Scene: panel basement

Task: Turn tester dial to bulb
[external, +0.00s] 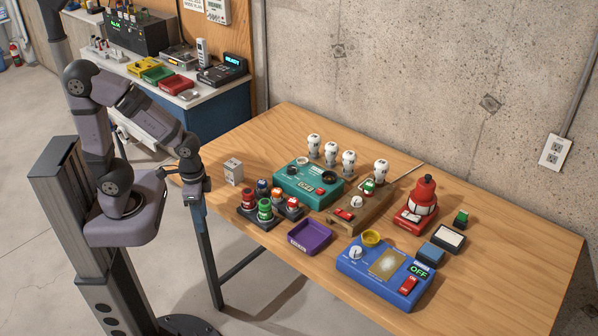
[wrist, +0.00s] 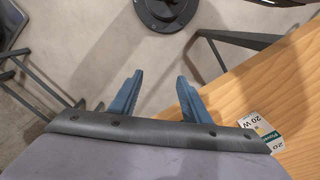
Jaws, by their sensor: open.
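A blue tester box (external: 345,267) sits at the front right of the table. It has a white dial (external: 356,252), a yellow ring-shaped socket (external: 371,238), a tan plate, a red switch (external: 408,285) and a display reading OFF (external: 419,271). The dial's markings are too small to read. My gripper (external: 200,220) hangs pointing down at the table's left edge, well left of the tester and apart from it. In the wrist view, my gripper (wrist: 158,78) is open, with nothing between its blue fingers. The tester is outside that view.
A small 20 W box (external: 233,172) stands near my gripper and shows in the wrist view (wrist: 262,132). Between gripper and tester are a teal device (external: 291,181), several coloured pieces in a dark holder, a purple tray (external: 310,249) and a wooden fixture (external: 376,207). A red device (external: 423,200) stands behind.

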